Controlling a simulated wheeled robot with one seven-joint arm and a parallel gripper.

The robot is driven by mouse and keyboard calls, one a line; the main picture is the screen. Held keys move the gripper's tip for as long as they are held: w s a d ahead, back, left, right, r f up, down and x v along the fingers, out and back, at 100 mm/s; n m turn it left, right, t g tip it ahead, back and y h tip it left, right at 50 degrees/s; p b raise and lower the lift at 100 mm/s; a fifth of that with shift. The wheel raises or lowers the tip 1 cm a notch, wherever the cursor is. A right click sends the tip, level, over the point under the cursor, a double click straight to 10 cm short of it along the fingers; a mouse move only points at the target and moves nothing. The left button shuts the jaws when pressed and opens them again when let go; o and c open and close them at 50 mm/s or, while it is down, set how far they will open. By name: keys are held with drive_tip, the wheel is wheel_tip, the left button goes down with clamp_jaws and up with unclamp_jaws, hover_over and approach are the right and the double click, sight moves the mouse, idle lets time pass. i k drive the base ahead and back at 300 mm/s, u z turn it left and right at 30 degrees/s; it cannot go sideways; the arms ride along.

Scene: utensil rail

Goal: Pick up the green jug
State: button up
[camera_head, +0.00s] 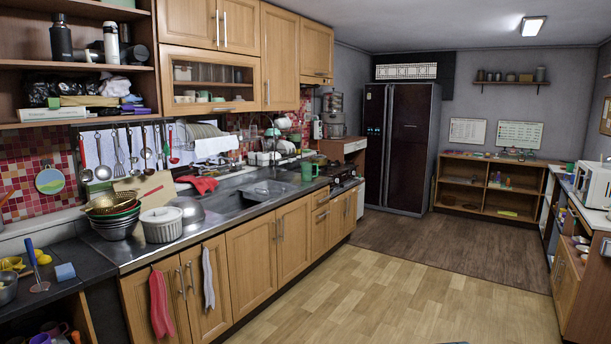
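The green jug (308,171) stands upright on the steel counter, to the right of the sink and close to the stove. It is small in the head view, and its handle appears to be on its right side. Nothing covers it from this side. My gripper and arm are not in view.
The sink (234,201) and steel counter run along the left wall above wooden cabinets (252,256). Stacked bowls and colanders (114,213) stand at the near end. A red cloth (198,184) lies behind the sink. The wooden floor (390,290) in front is clear.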

sight(307, 166)
drive_tip(key=u, duration=0.5)
drive_tip(key=i, duration=0.65)
drive_tip(key=u, duration=1.15)
drive_tip(key=i, duration=1.55)
drive_tip(key=z, duration=0.55)
drive_tip(key=i, duration=1.15)
drive_tip(key=z, duration=1.3)
drive_tip(key=i, duration=0.55)
drive_tip(key=z, duration=1)
drive_tip(key=i, duration=1.5)
drive_tip(key=z, duration=0.45)
